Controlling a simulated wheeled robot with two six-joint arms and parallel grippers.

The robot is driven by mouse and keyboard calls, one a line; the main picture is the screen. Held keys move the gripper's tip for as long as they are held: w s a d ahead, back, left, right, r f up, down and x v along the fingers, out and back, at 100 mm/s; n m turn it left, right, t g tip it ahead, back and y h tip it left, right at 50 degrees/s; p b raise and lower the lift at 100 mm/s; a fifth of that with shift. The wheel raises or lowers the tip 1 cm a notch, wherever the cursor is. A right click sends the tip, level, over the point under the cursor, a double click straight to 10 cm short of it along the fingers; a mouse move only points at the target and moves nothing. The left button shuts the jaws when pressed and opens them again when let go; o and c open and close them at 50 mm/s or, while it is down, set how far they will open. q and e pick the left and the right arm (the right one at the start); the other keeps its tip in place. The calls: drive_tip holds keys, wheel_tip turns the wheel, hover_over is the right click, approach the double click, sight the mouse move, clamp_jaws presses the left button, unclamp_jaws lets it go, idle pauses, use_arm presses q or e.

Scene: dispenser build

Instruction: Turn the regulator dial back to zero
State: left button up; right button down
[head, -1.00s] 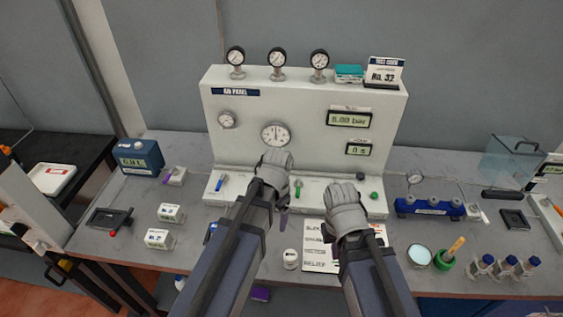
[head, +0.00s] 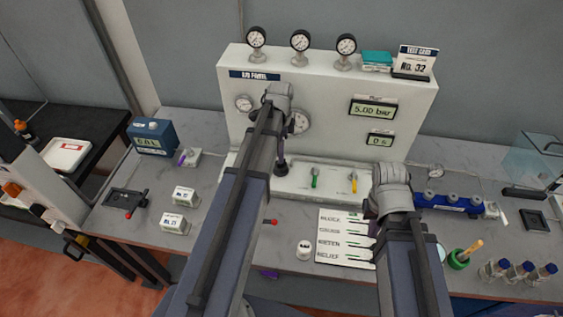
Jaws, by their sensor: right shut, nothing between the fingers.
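The air panel (head: 330,95) stands at the back of the table, and its upper display (head: 373,111) reads 5.00 bar. My left arm reaches up in front of the panel and partly hides its larger round gauge (head: 302,121). A dark round knob (head: 282,169), perhaps the regulator dial, sits on the panel's ledge below my left wrist. A narrow dark part stands over it, and I cannot tell whether my left fingers touch it. My right gripper (head: 390,193) is shut and empty, in front of the ledge's right end, apart from the knob.
A green lever (head: 315,177) and a yellow lever (head: 353,182) stand on the ledge to the right of the knob. A label sheet (head: 343,238) and a white jar (head: 304,250) lie in front.

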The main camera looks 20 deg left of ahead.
use_arm(q)
wheel_tip(320, 180, down, 7)
drive_tip(key=b, duration=0.6)
drive_tip(key=shift+r, duration=0.15)
use_arm(e)
wheel_tip(320, 180, down, 7)
drive_tip(key=shift+r, duration=0.15)
use_arm(q)
drive_tip(key=shift+c, duration=0.3)
drive_tip(key=c, duration=1.3)
clamp_jaws()
